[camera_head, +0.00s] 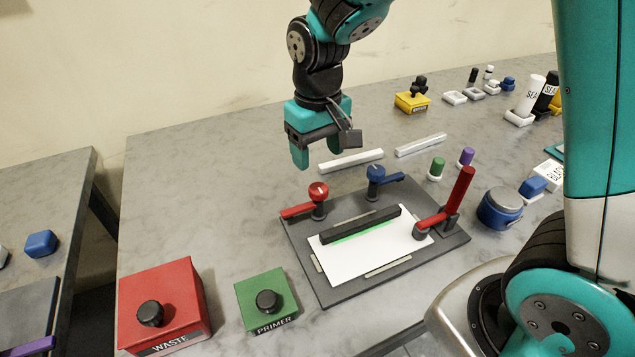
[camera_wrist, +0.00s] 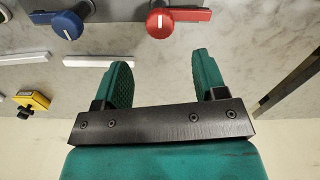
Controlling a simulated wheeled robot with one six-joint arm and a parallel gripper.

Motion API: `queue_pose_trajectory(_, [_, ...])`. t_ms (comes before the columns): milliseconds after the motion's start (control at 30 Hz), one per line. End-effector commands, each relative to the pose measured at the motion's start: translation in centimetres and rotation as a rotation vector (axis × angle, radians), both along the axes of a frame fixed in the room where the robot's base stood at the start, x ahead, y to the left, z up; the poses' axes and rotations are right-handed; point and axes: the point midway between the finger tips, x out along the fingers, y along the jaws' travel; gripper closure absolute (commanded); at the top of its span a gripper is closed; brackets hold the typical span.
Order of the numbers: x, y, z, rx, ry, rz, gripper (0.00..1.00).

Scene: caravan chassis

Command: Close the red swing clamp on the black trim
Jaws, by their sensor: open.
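The black trim (camera_head: 360,223) lies along a white sheet (camera_head: 375,248) on a dark grey fixture plate (camera_head: 330,292), with a green strip along its front edge. The red swing clamp (camera_head: 318,192) stands at the plate's back left, with a round knob bearing a white mark. Its red arm (camera_head: 296,211) points left, away from the trim. In the wrist view, the red knob (camera_wrist: 159,23) is beyond the fingertips. My gripper (camera_head: 317,153) is open and empty, above and behind the red swing clamp, apart from it. It also shows in the wrist view (camera_wrist: 161,68).
A blue swing clamp (camera_head: 376,175) stands right of the red one, its arm pointing right. A clamp with an upright red lever (camera_head: 459,188) stands at the plate's right. Two white bars (camera_head: 351,160) lie behind. Red waste (camera_head: 165,300) and green primer (camera_head: 266,300) boxes stand at front left.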

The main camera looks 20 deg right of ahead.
Motion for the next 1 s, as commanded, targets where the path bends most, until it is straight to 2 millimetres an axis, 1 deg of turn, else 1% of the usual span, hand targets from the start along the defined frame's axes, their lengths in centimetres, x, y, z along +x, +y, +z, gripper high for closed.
queue_pose_trajectory(33, [-0.1, 0.0, -1.2, -0.001, 0.007, 0.001, 0.35])
queue_pose_trajectory(200, [-0.1, 0.0, -4.8, -0.001, 0.006, 0.001, 0.35])
queue_pose_trajectory(300, [-0.1, 0.0, -6.4, -0.001, 0.004, 0.001, 0.35])
queue_pose_trajectory(400, [0.0, 0.0, -7.5, -0.001, 0.003, 0.001, 0.35])
queue_pose_trajectory(533, [0.0, 0.0, -8.2, 0.001, 0.001, 0.001, 0.35])
queue_pose_trajectory(800, [0.0, 0.0, -8.4, 0.001, -0.001, 0.001, 0.35])
queue_pose_trajectory(833, [0.0, 0.0, -8.4, 0.001, -0.001, 0.001, 0.37])
queue_pose_trajectory(867, [0.0, 0.0, -8.4, 0.001, 0.0, 0.001, 0.44])
queue_pose_trajectory(900, [0.0, 0.0, -8.3, 0.001, 0.0, 0.001, 0.53])
queue_pose_trajectory(967, [0.0, 0.0, -8.3, 0.001, 0.0, 0.001, 0.67])
queue_pose_trajectory(1000, [0.0, 0.0, -8.3, 0.001, 0.0, 0.001, 0.76])
